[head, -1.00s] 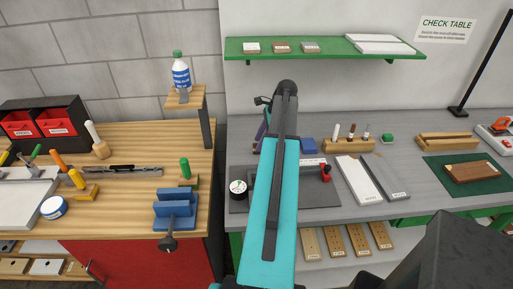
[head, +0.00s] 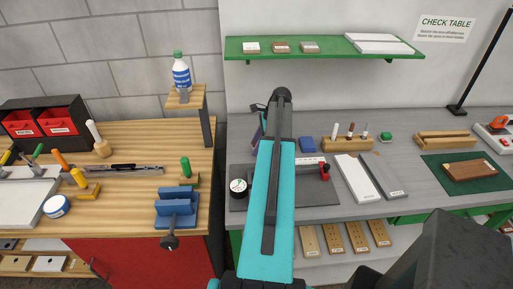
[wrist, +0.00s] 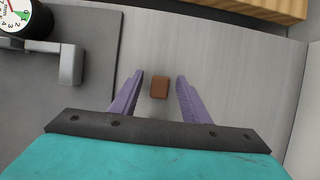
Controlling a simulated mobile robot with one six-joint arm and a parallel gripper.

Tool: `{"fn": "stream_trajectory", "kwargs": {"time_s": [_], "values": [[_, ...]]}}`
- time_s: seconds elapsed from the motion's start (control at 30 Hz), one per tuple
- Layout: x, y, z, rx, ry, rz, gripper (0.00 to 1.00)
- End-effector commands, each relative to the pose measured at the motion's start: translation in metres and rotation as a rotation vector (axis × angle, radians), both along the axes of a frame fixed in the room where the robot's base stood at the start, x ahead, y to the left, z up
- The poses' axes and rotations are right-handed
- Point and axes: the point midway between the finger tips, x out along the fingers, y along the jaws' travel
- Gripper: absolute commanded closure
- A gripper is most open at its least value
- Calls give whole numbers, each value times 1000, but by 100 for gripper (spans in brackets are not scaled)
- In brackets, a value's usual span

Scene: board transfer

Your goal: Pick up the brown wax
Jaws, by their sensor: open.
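The brown wax (wrist: 159,88) is a small brown block on the grey bench top in the wrist view. My gripper (wrist: 160,77) is open, with one purple finger on each side of the wax in the picture. Bare bench shows between the wax and each finger, and I see no contact. I cannot tell how far the fingertips are above the bench. In the head view my arm hides the wax, and only a bit of a purple finger (head: 256,135) shows.
A dark grey plate with a dial gauge (wrist: 20,18) and a metal block (wrist: 70,64) lies left of the gripper in the wrist view. A wooden piece (wrist: 262,8) is at the top right.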

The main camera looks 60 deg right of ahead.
Motion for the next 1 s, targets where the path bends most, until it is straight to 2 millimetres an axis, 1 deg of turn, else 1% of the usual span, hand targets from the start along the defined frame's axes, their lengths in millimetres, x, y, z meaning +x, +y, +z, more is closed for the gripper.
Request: {"fn": "stream_trajectory", "kwargs": {"time_s": [0.03,0.17,0.2,0.27,0.3,0.57,0.73,0.87,1.0], "values": [[0,0,0,0,0,0,60],[0,0,0,0,0,0,81],[0,0,0,0,0,0,88],[0,0,0,0,0,0,98],[0,0,0,0,0,0,100],[0,0,1,0,0,1,100],[1,0,4,-1,-1,1,100],[1,0,12,-1,-1,1,100],[1,0,25,-2,-2,1,100]]}}
